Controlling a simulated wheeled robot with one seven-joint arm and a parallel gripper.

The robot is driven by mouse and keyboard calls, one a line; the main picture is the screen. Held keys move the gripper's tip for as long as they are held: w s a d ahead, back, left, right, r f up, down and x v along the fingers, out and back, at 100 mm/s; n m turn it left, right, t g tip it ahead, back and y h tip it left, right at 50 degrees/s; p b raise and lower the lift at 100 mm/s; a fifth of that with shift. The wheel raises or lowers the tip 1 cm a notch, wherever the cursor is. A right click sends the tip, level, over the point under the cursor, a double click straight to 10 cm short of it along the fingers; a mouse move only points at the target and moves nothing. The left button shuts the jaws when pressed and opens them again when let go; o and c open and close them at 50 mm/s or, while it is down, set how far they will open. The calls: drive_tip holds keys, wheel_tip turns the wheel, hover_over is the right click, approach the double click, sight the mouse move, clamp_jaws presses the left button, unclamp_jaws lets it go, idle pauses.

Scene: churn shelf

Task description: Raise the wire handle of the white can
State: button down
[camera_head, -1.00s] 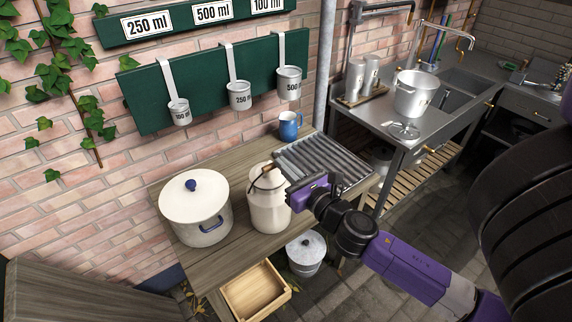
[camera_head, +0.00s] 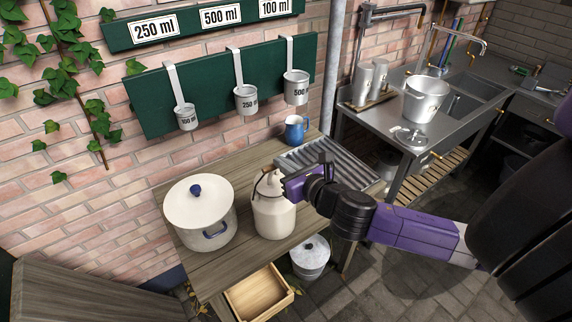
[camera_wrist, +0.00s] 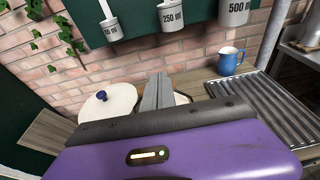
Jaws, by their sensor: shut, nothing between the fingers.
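The white can (camera_head: 273,217) stands upright on the wooden table, right of a wide lidded pot. Its thin dark wire handle (camera_head: 257,183) shows as a curve at the left of the can's neck; the rest is hidden or too small to tell. My gripper (camera_head: 284,182) is shut and empty at the can's upper right, overlapping its neck in the head view; I cannot tell whether it touches. In the wrist view the closed fingers (camera_wrist: 157,92) point ahead, with only a bit of the can's pale rim (camera_wrist: 182,98) showing behind them.
The white pot (camera_head: 202,226) with a blue-knobbed lid is close on the left. A blue mug (camera_head: 295,129) and ribbed drainboard (camera_head: 318,158) are behind and right. Measuring cups (camera_head: 245,98) hang on the wall. An open drawer (camera_head: 259,296) and lidded bucket (camera_head: 310,258) are below.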

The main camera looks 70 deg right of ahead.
drive_tip(key=shift+w+d+r+g+y, duration=0.15)
drive_tip(key=shift+w+d+g+y, duration=0.3)
drive_tip(key=shift+w+g, duration=0.25)
drive_tip(key=shift+d, duration=0.1)
